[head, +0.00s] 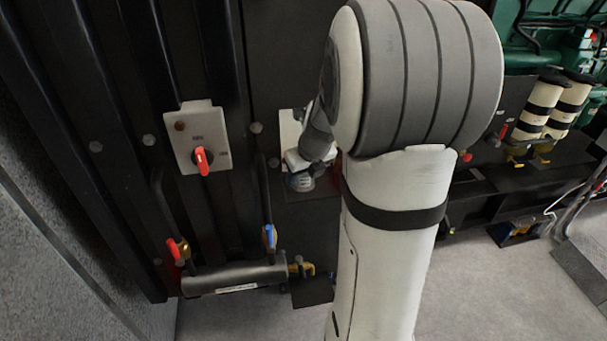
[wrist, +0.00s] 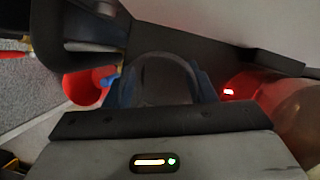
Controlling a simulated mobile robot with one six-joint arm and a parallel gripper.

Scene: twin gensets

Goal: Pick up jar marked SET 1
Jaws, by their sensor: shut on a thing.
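My gripper (head: 306,160) shows in the head view just left of my large arm link, in front of the dark wall panel. It is shut on a small jar (head: 301,182), grey-blue with a pale label, at a small dark shelf. The label is too small to read. I cannot tell whether the jar touches the shelf. In the wrist view, my gripper (wrist: 165,88) has its bluish fingers on either side of a dark rounded thing (wrist: 165,72), which looks like the jar's top. My arm hides what lies right of the jar in the head view.
A white switch box (head: 198,137) with a red knob is on the wall to the left. A grey cylinder (head: 235,278) with red and blue valve handles lies below. Striped cylinders (head: 540,105) stand at the right. Grey floor (head: 500,290) is open in front.

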